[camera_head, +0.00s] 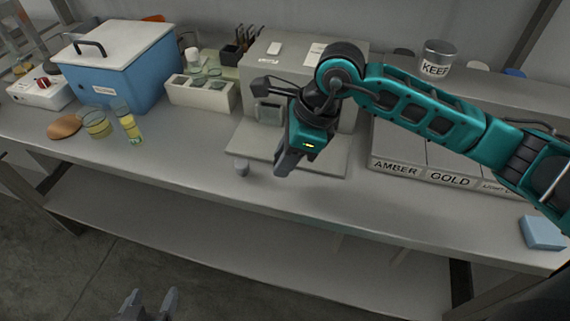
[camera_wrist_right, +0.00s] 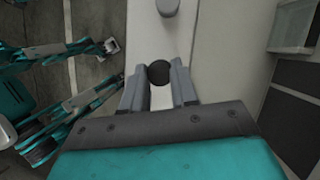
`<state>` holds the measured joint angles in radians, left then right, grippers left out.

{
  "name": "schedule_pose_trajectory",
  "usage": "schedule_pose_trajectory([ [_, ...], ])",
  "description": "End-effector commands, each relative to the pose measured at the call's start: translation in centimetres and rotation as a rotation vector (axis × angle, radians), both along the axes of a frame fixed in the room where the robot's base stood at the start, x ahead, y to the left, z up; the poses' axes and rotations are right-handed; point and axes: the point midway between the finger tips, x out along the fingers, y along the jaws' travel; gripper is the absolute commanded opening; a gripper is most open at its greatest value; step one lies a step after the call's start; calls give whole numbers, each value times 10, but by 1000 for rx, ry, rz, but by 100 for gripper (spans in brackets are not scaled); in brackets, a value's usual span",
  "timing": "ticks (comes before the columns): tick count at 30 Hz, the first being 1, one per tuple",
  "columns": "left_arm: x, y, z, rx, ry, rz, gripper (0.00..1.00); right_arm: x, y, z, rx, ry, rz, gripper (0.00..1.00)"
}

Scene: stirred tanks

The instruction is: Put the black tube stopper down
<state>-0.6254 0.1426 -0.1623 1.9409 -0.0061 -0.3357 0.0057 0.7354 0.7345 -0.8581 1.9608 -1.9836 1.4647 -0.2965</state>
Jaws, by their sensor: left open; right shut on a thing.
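The black tube stopper (camera_wrist_right: 158,73) shows in the right wrist view as a dark round shape between the fingers of my right gripper (camera_wrist_right: 157,88). In the head view my right gripper (camera_head: 285,164) points down above the front part of the bench, and its fingers hide the stopper there. My right gripper is shut on the stopper. I cannot tell how high the stopper is above the bench. My left gripper (camera_head: 148,304) is open and empty, low at the bottom of the head view, in front of the bench.
A small grey cylinder (camera_head: 242,168) stands on the bench left of my right gripper. A grey machine (camera_head: 330,75) is behind the gripper. Labelled bins (camera_head: 410,165) are to the right. A yellow-filled tube (camera_head: 131,130) and blue box (camera_head: 120,75) are left.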

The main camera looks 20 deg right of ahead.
Motion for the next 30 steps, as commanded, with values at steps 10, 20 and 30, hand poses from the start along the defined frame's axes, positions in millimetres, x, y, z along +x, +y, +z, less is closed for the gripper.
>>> schedule_pose_trajectory([
  [10, 0, 0, 0, 0, -1, 0, 67, 0, 0, -27, 0, 1, -1, 0],
  [20, 0, 0, -4, 0, 0, 0, 67, 0, 0, -29, -1, 2, -1, 39],
  [30, 0, 0, -4, 0, 0, 0, 67, 0, 0, -29, -1, 2, -1, 54],
])
